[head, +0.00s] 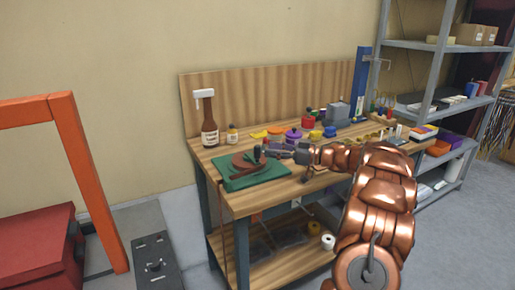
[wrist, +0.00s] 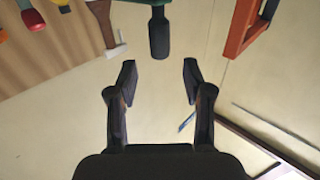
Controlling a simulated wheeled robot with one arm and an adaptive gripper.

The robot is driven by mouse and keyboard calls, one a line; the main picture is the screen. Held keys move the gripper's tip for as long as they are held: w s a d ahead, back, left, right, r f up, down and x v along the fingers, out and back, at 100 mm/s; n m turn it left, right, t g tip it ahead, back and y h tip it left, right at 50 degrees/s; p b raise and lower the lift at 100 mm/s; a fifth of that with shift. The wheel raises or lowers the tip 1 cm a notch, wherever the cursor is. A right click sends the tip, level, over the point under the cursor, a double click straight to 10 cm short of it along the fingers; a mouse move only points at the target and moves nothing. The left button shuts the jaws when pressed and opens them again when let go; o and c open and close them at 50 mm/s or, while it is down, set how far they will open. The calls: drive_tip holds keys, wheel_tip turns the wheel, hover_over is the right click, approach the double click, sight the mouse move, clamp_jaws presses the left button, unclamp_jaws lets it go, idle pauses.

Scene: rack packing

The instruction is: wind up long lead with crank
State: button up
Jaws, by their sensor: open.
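A brown reel (head: 243,163) sits on a green base (head: 240,181) at the near left end of the workbench. A dark upright crank handle (head: 258,153) stands at the reel's right side. My gripper (head: 268,151) reaches in from the right, level with the handle. In the wrist view my gripper (wrist: 159,78) is open and empty, its two fingers apart. The dark crank handle (wrist: 159,38) shows just beyond the fingertips, roughly centred between them and apart from both. I cannot clearly make out the long lead.
The wooden workbench (head: 260,203) carries a brown bottle (head: 209,128) at the back left and several coloured pots, including a purple one (head: 293,136), behind my arm. An orange frame (head: 88,180) and a red box (head: 38,245) stand left. Grey shelving (head: 440,48) stands right.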

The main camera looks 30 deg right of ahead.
sight(257, 147)
drive_tip(key=shift+x, duration=2.95)
drive_tip(key=shift+c, duration=0.3)
clamp_jaws()
